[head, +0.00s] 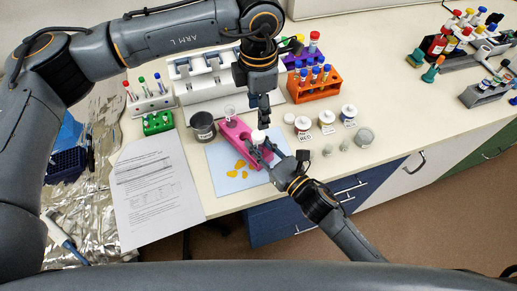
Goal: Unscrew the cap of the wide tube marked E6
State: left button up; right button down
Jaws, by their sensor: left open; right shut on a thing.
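A wide tube with a white cap (258,136) stands at the right part of a pink rack (236,131); its marking is too small to read. My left gripper (264,120) points down just above the white cap, with its jaws open. My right gripper (261,152) reaches in from the lower right and is shut on the tube below the cap. The fingers hide most of the tube's body, and I cannot tell whether it is seated fully in the rack.
The rack stands on a light blue mat (216,181) with orange pieces (239,166). A dark pot (203,126) is to the left, jars (303,124) to the right. An orange rack (316,88) and white stand (203,88) are behind. Printed paper (153,190) lies left.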

aim_at(258, 134)
pick_arm(q)
jog(key=m, duration=1.6)
jog(key=shift+m, duration=0.3)
jog(key=m, duration=1)
pick_arm(e)
jog(key=shift+f, duration=0.1)
pick_arm(q)
jog(key=shift+f, duration=4.05)
